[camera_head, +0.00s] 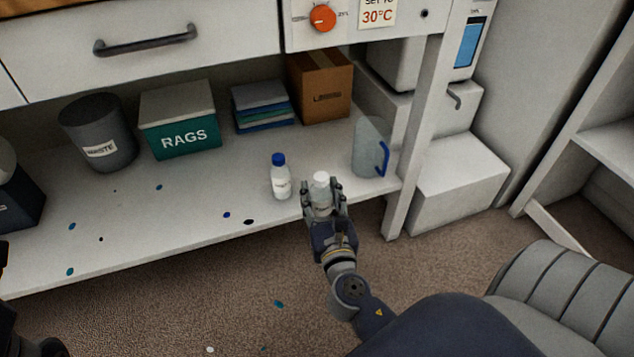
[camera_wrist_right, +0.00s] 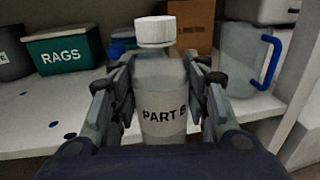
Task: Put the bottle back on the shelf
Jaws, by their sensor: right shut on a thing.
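My right gripper (camera_head: 322,195) is shut on a clear bottle (camera_head: 321,190) with a white cap. In the right wrist view the bottle (camera_wrist_right: 160,85) stands upright between the fingers (camera_wrist_right: 160,108), and its label reads PART B. The bottle is at the front edge of the low shelf (camera_head: 200,205); its base is hidden, so I cannot tell whether it touches the shelf. A similar bottle with a blue cap (camera_head: 281,178) stands on the shelf just to the left, apart from it.
A clear jug with a blue handle (camera_head: 370,148) stands to the right. Behind are a cardboard box (camera_head: 320,85), folded cloths (camera_head: 262,107), a RAGS bin (camera_head: 180,125) and a waste bin (camera_head: 98,132). A drawer front (camera_head: 140,45) overhangs the shelf. A white leg (camera_head: 405,180) bounds the right.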

